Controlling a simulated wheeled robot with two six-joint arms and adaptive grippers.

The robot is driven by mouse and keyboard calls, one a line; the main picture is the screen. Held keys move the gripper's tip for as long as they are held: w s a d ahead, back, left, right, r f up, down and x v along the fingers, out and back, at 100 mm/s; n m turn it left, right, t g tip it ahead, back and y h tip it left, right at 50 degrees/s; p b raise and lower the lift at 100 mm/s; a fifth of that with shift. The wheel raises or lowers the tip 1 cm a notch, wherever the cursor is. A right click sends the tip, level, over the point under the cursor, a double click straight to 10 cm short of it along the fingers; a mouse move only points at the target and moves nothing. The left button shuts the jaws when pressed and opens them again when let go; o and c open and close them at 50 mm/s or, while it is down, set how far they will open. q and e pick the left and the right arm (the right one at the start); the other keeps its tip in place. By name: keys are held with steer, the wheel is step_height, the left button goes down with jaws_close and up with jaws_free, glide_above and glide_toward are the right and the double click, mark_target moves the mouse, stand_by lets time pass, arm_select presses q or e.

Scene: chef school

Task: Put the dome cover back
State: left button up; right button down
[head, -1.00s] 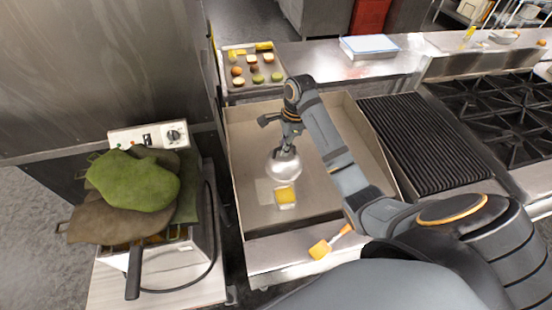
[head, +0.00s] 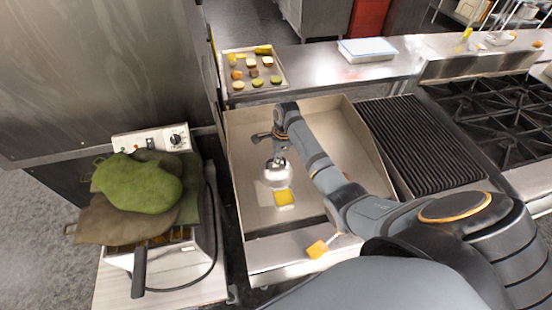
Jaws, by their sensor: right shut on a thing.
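The dome cover (head: 276,176) is a shiny silver dome over the flat griddle (head: 329,150). My right gripper (head: 279,155) is shut on its top from above. A square yellow piece (head: 284,198) lies on the griddle just in front of the dome, in the near part of the griddle. I cannot tell whether the dome's rim touches the griddle surface. My left gripper is not in view.
A tray (head: 226,84) with several food pieces stands behind the griddle, and a white-blue box (head: 367,49) is further right. A ribbed grill (head: 420,145) and burners (head: 500,115) lie to the right. A yellow-headed tool (head: 318,249) rests on the front ledge. A fryer with green cloths (head: 138,184) stands left.

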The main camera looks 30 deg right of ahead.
steer(key=c, duration=1.6)
jaws_free()
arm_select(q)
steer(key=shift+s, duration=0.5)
arm_select(e)
steer(key=shift+o, duration=0.8)
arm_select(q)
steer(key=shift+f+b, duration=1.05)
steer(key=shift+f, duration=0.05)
arm_select(e)
step_height(320, 180, up, 12)
steer(key=d, duration=0.1)
steer(key=shift+s+d, duration=0.25)
steer(key=shift+d, duration=0.1)
